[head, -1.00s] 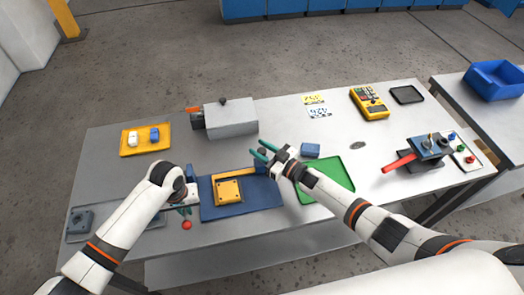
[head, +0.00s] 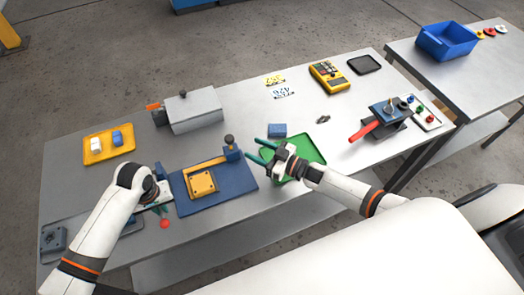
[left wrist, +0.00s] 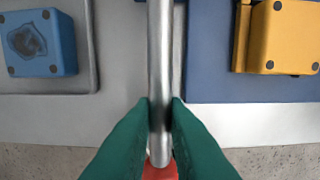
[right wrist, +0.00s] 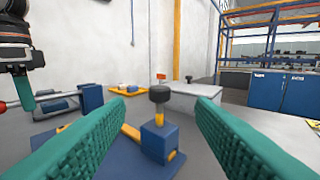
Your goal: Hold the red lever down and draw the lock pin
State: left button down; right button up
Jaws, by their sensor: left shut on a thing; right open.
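My left gripper (head: 160,210) is shut on a metal rod lever (left wrist: 160,55) with a red ball knob (head: 164,224); its green fingers pinch the rod just above the knob in the left wrist view. The lock pin (head: 230,140) has a black knob and stands upright in a blue block on the blue fixture plate (head: 238,177). In the right wrist view the pin (right wrist: 159,95) shows a yellow band under its knob. My right gripper (head: 258,150) is open and empty, to the right of the pin. The pin is ahead, between and apart from its fingers.
A yellow plate (head: 202,183) lies on the fixture. A green tray (head: 308,150) is under my right wrist, with a small blue block (head: 277,130) behind it. A valve with a red handle (head: 362,131) stands further right. A grey box (head: 195,110) is at the back.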

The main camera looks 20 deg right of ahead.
jog(key=shift+s+d, duration=0.45)
jog(key=shift+s, duration=0.15)
pick_arm(q)
jog(key=shift+w+r+g+p, duration=0.2)
jog(key=shift+r+g+p, duration=0.2)
jog(key=shift+r+p, duration=0.7)
jog(key=shift+w+r+g, duration=0.2)
jog(key=shift+r+g, duration=0.5)
jog(key=shift+r, duration=0.2)
pick_arm(e)
jog(key=shift+r, duration=0.95)
pick_arm(q)
jog(key=c, duration=1.3)
grip_release()
jog(key=shift+s, duration=0.15)
jog(key=shift+r, duration=0.1)
